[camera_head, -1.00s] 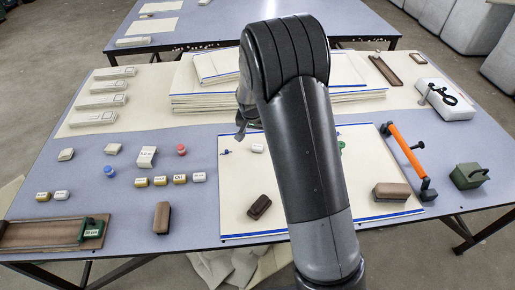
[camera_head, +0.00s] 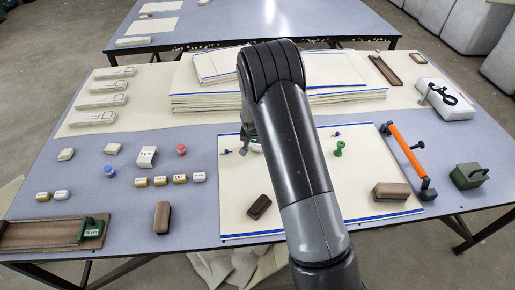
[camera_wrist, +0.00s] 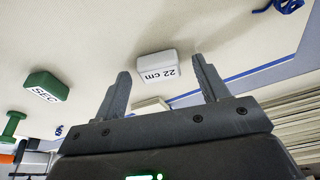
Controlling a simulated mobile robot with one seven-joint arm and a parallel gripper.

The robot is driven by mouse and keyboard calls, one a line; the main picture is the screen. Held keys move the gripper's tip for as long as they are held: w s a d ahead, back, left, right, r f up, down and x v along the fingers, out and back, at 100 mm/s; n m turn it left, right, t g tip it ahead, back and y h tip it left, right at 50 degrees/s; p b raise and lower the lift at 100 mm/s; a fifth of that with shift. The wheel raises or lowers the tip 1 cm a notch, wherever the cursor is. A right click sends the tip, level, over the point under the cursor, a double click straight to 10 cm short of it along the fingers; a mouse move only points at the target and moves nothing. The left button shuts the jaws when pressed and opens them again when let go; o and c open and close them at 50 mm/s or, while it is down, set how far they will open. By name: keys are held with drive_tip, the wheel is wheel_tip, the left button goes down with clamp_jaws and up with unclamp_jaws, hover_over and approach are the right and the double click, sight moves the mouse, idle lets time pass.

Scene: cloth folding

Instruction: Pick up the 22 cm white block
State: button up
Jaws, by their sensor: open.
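The white block labelled "22 cm" (camera_wrist: 157,67) lies on the cream cloth (camera_head: 235,205) and shows in the wrist view between my fingertips, slightly ahead of them. My gripper (camera_wrist: 162,68) is open, its two fingers spread on either side of the block in the picture, with nothing held. Whether the fingers reach down beside the block cannot be told. In the head view my arm and gripper largely hide the block.
A green block marked "SEC" (camera_wrist: 46,85) lies left of the block in the wrist view. A blue item (camera_wrist: 277,5) lies at upper right. Stacked cream sheets (camera_head: 205,103) stand behind.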

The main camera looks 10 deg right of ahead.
drive_tip(key=shift+f, duration=0.15)
drive_tip(key=shift+c, duration=0.6)
drive_tip(key=c, duration=0.9)
drive_tip(key=shift+c, duration=0.2)
